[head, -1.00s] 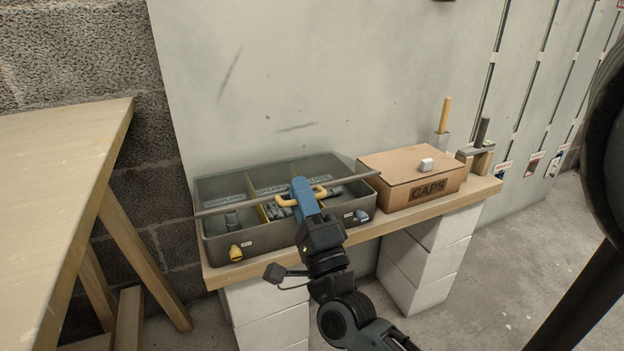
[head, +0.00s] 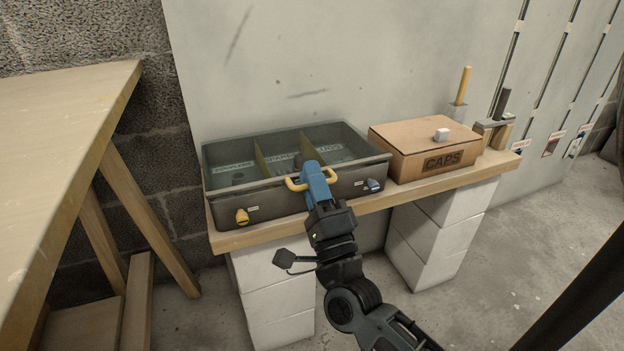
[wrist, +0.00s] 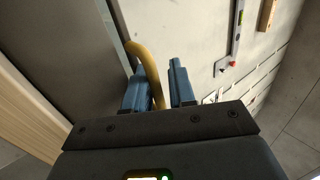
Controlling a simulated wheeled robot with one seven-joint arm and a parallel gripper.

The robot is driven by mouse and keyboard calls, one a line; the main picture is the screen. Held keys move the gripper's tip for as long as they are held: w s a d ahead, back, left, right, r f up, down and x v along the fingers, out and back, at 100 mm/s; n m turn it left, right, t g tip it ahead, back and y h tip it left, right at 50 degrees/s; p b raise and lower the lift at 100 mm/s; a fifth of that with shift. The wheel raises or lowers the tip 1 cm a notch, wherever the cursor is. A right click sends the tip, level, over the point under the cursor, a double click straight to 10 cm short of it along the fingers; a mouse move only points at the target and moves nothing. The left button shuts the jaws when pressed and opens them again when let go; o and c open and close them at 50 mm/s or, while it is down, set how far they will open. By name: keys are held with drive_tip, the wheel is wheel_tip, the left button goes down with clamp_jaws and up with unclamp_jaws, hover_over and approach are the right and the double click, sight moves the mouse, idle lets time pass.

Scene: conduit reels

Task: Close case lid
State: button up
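The grey case (head: 290,205) sits on the wooden shelf, with a yellow latch at its front left and a blue one at its front right. Its lid (head: 378,160) is down, its front edge along the case's front rim; I cannot tell whether any thin gap is left. Dividers and label strips show inside the lid's frame. The yellow lid handle (head: 292,184) is at the front middle. My gripper (head: 314,178) holds it with blue fingers. In the wrist view the handle (wrist: 149,68) passes between the fingers (wrist: 160,88), which appear shut on it.
The shelf (head: 455,178) rests on white blocks. A wooden table (head: 60,150) stands at the left.

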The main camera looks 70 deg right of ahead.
drive_tip(key=shift+a+f, duration=0.1)
drive_tip(key=shift+f, duration=0.4)
drive_tip(key=shift+s+a+f, duration=0.2)
drive_tip(key=o, duration=1)
drive_tip(key=v, duration=0.5)
drive_tip(key=shift+f+p, duration=0.1)
drive_tip(key=shift+p, duration=0.25)
drive_tip(key=shift+s+a+f, duration=0.2)
drive_tip(key=shift+s+a, duration=0.1)
drive_tip(key=shift+a, duration=0.1)
drive_tip(key=c, duration=1)
drive_tip(key=shift+s+a, duration=0.35)
drive_tip(key=shift+d+r, duration=0.15)
